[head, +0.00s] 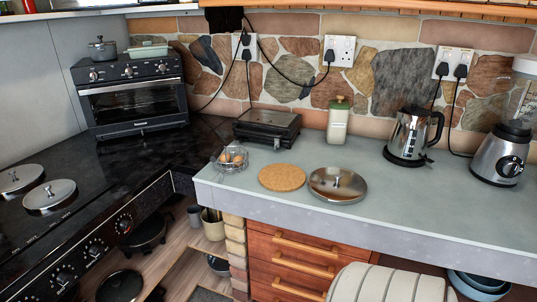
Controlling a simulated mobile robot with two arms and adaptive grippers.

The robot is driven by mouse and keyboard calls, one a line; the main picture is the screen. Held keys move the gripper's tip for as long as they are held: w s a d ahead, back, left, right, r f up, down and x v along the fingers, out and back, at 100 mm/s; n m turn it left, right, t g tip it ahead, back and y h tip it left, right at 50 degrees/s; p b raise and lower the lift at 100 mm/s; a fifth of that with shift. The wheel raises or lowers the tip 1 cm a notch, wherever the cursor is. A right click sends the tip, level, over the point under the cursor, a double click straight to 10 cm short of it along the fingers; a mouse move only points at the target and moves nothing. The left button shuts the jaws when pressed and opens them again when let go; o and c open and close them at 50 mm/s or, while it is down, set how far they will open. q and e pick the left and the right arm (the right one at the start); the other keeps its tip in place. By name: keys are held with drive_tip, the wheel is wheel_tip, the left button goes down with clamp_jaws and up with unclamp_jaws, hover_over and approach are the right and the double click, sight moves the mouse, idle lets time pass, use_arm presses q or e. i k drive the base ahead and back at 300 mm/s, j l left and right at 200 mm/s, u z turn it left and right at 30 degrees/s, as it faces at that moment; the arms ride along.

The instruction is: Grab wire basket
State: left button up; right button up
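A small wire basket (230,168) holding a few brownish, egg-like items stands on the grey counter, near its left front corner. It is upright, to the left of a round cork mat and in front of a dark flat appliance. Neither of my grippers shows in the head view, and nothing is touching the basket.
A cork mat (282,178) and a steel lid (337,185) lie right of the basket. A dark grill-like appliance (267,126), green-lidded jar (338,120), kettle (411,135) and blender (501,155) stand behind or further right. A striped cushioned thing (388,284) is below the counter's front edge.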

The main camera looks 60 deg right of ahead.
sight(216, 153)
drive_tip(key=z, duration=1.55)
